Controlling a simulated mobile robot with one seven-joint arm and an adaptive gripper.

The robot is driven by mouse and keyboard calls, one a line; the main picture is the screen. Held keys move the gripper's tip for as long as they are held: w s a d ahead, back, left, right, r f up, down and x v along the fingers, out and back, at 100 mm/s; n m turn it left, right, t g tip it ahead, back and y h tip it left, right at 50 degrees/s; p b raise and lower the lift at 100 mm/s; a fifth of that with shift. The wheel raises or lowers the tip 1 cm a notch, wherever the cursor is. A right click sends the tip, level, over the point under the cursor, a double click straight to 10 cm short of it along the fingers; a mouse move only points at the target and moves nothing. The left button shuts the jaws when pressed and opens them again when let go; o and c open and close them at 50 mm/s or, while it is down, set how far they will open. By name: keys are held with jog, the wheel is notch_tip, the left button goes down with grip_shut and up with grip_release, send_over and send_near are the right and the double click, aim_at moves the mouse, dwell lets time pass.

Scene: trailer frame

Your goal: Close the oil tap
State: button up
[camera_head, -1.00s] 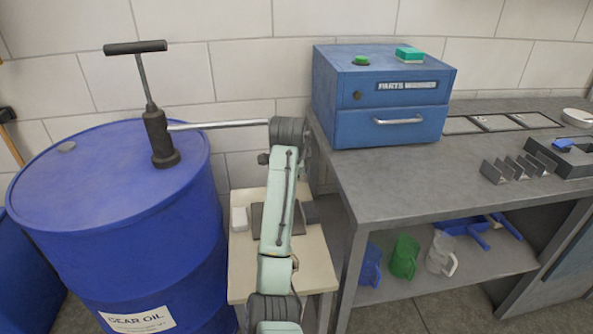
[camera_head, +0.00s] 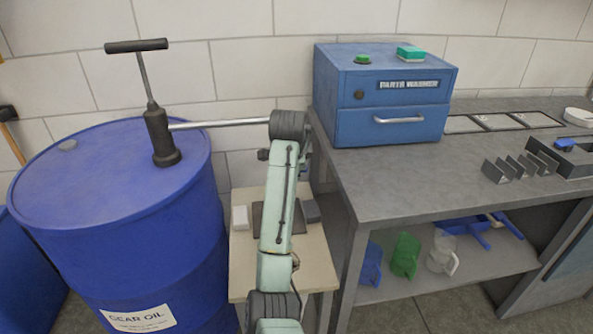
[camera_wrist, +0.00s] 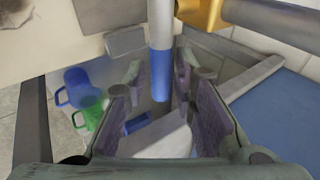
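The oil tap shows at the top of the wrist view: a brass valve body (camera_wrist: 203,12) on the end of a dark pipe (camera_wrist: 265,20). Its lever, a grey rod with a blue grip (camera_wrist: 160,75), points down the picture. My gripper (camera_wrist: 160,84) is open, one finger on each side of the blue grip, with a visible gap on both sides. In the head view, the spout pipe (camera_head: 220,124) runs right from the hand pump (camera_head: 157,137) on the blue gear oil drum (camera_head: 105,185). My arm hides the tap and gripper there.
A small wooden table (camera_head: 313,270) stands beside the drum. A grey workbench (camera_head: 400,190) with a blue parts washer (camera_head: 385,95) is to the right.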

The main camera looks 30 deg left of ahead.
jog(key=v, duration=1)
